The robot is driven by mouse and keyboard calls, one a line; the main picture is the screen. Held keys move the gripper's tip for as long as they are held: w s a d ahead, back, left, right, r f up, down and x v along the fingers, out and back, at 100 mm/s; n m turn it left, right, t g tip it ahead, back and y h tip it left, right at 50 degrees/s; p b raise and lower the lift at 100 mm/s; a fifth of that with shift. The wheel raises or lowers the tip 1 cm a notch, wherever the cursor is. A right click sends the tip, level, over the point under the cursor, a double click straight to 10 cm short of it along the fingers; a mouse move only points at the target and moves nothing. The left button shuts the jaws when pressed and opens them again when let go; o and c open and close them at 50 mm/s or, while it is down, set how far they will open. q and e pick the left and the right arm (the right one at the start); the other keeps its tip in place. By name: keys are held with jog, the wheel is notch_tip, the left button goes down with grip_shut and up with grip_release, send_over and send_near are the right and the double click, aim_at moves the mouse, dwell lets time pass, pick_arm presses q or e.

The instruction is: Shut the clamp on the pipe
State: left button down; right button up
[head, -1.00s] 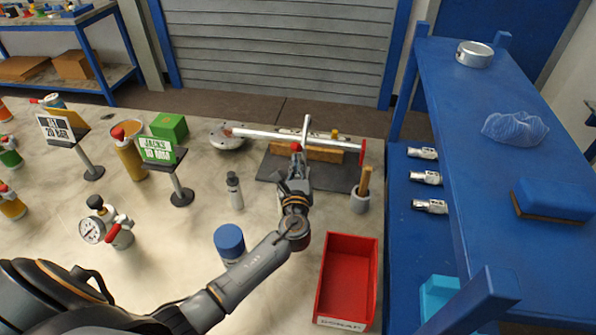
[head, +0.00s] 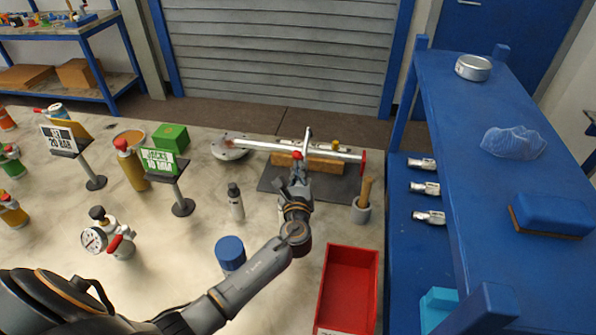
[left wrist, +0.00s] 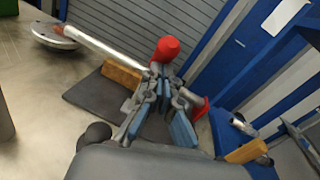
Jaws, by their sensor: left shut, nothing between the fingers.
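A light metal pipe (head: 262,147) lies across a wooden block (head: 322,166) on a dark mat (head: 275,181), with a red disc (head: 363,162) at its right end. The clamp's pale bar (head: 308,138) sticks up over the pipe. A red-tipped part (head: 297,155) sits just in front; it shows large in the left wrist view (left wrist: 166,50). My left gripper (head: 299,174) is directly in front of and below this red tip, shut and empty. In the left wrist view my fingers (left wrist: 164,95) hide the clamp body, so its state and any contact cannot be told. My right gripper is out of view.
A red bin (head: 347,290), a blue-capped jar (head: 230,252), a small bottle (head: 236,203) and a mortar with pestle (head: 362,205) stand near my left arm. Sign stands (head: 178,180) and a gauge (head: 94,239) are left. A blue shelf (head: 480,110) bounds the right.

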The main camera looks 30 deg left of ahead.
aim_at(300, 157)
pick_arm(q)
jog(key=w+r+p, duration=0.2)
jog(key=r, duration=0.1)
jog(key=shift+w+a+r, duration=0.2)
jog(key=shift+a, duration=0.15)
jog(key=shift+w+a+r+p, duration=0.2)
jog(key=shift+w+r+p, duration=0.1)
jog(key=shift+w+r, duration=0.3)
jog(key=shift+w+a+r, duration=0.15)
jog(key=shift+w+r, duration=0.05)
jog(key=shift+w, duration=0.5)
jog(key=shift+w+a+r, duration=0.15)
jog(key=shift+w+r, duration=0.05)
jog(key=shift+w, duration=0.45)
jog(key=shift+r, duration=0.15)
